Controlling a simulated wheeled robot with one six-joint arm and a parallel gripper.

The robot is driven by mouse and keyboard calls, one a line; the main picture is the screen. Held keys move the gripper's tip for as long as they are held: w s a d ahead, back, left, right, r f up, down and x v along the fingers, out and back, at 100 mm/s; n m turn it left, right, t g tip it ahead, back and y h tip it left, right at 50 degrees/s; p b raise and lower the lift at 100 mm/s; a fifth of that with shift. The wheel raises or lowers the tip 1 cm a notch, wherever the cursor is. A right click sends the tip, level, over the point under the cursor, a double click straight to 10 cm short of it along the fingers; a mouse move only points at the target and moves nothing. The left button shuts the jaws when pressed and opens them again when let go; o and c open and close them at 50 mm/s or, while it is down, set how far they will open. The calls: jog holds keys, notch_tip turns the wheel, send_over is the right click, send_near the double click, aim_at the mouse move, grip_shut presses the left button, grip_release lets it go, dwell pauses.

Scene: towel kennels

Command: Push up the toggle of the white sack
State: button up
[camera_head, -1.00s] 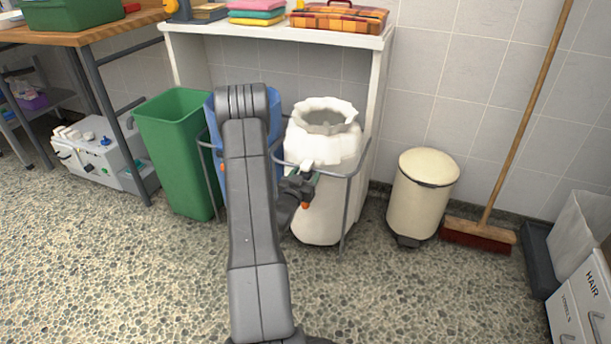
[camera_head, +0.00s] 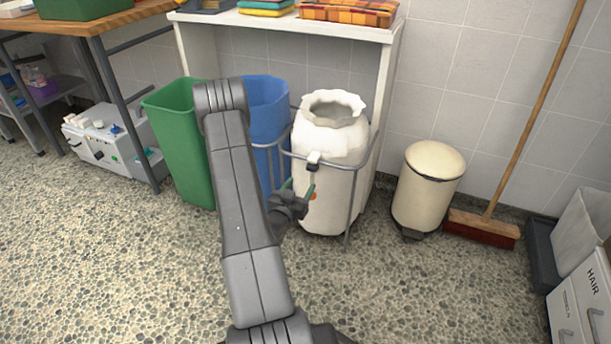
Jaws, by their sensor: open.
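The white sack (camera_head: 335,139) hangs upright in a grey metal frame, its gathered top open. A small white-and-dark toggle (camera_head: 314,160) sits on its front, by the frame's bar. My gripper (camera_head: 298,188) is in front of the sack's lower left side, below and left of the toggle. Its two greenish fingers are spread, with nothing visible between them. The fingers look apart from the toggle. Whether a fingertip touches the sack cannot be told. An orange spot (camera_head: 313,196) shows on the sack beside the right finger.
A blue sack (camera_head: 265,105) and a green bin (camera_head: 180,140) stand left of the white sack, partly behind my arm. A cream pedal bin (camera_head: 428,185) and a broom (camera_head: 483,228) stand to the right. A white shelf (camera_head: 290,23) is above. The floor in front is clear.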

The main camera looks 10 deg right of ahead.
jog(key=shift+v, duration=1.35)
